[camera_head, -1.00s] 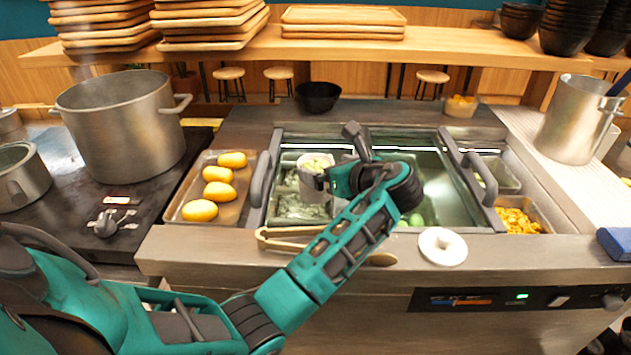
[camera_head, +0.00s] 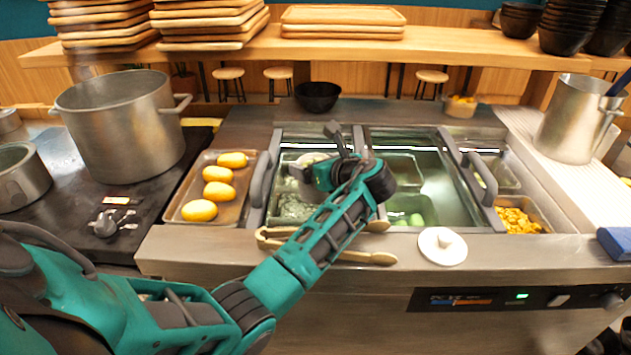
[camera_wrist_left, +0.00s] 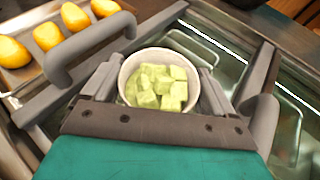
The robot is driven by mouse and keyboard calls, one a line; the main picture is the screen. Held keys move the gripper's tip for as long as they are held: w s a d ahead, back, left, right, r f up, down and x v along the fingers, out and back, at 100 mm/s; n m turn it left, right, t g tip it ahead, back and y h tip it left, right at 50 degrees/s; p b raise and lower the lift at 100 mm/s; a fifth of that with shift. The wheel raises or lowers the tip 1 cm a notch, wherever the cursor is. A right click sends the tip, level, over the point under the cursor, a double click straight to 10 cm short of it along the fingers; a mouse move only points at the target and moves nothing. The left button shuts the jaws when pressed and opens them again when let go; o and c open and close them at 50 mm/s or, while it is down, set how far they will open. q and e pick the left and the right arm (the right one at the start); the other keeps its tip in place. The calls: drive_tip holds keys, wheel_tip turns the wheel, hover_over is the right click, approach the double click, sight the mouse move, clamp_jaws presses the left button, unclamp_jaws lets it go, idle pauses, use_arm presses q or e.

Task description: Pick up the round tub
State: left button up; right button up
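The round tub, pale-rimmed and filled with green cubes (camera_wrist_left: 163,86), is upright at the left part of the counter's sunken well. In the head view its rim (camera_head: 305,159) shows behind my gripper, which hides most of its wall. My left gripper (camera_head: 328,160) is over the well. In the left wrist view its two fingers (camera_wrist_left: 160,82) flank the tub, one on each side, close against the rim. I cannot tell whether they press on it. The tub's underside is hidden. My right gripper is not in view.
A tray of yellow rolls (camera_head: 171,213) lies left of the well. Wooden tongs (camera_head: 355,257) and a white lid (camera_head: 443,258) lie on the front edge. Grey handles (camera_head: 259,178) border the well. A large pot (camera_head: 120,125) stands at left.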

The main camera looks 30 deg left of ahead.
use_arm(q)
drive_tip(key=c, duration=0.5)
drive_tip(key=shift+c, duration=0.2)
